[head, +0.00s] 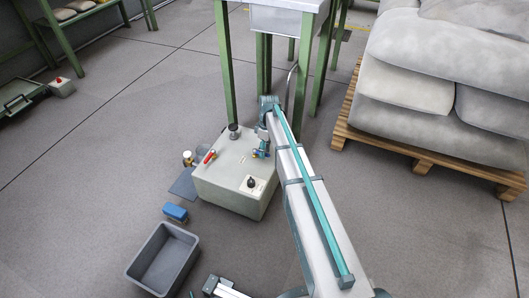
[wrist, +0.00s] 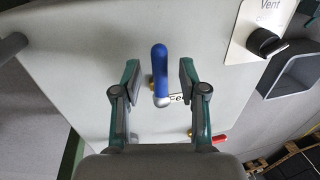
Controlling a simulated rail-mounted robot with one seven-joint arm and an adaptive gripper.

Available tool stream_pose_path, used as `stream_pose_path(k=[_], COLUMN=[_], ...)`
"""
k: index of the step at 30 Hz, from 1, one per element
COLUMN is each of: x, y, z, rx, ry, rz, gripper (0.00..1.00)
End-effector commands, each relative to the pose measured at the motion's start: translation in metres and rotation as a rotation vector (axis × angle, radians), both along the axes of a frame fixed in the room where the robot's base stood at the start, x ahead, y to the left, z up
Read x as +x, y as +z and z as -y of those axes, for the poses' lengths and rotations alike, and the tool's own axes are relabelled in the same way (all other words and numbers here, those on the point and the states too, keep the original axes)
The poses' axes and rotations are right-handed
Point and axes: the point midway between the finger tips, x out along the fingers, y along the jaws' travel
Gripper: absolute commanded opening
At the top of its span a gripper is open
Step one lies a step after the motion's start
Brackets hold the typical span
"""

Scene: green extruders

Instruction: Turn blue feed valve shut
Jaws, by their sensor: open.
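The blue feed valve handle (wrist: 160,70) stands between the two fingers of my gripper (wrist: 160,80) in the wrist view. The fingers are open, one on each side, with a gap to the handle on both sides. A label beside the valve is partly hidden by the handle. In the head view my gripper (head: 265,142) is over the right part of the pale grey box (head: 222,187), with a small bit of blue (head: 259,154) beside it. The same box face (wrist: 75,60) fills most of the wrist view.
The box also carries a red-handled valve (head: 210,156), a black Vent knob (head: 251,183) and a dark round fitting (head: 234,131). A pallet (head: 430,158) with sacks stands right.

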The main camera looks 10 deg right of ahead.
Motion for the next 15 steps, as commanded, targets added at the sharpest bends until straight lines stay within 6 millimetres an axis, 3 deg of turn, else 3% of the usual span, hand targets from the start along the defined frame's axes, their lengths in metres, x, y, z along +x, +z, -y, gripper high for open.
stream_pose_path(k=[6, 13, 15], x=[0.0, 0.0, 0.0], y=[0.0002, 0.0003, 0.0003], z=[-0.0001, -0.0001, -0.0001], rx=[0.0, 0.0, 0.0], ry=[0.0, 0.0, 0.0], rz=[0.0, 0.0, 0.0], gripper=[0.42, 0.04, 0.0])
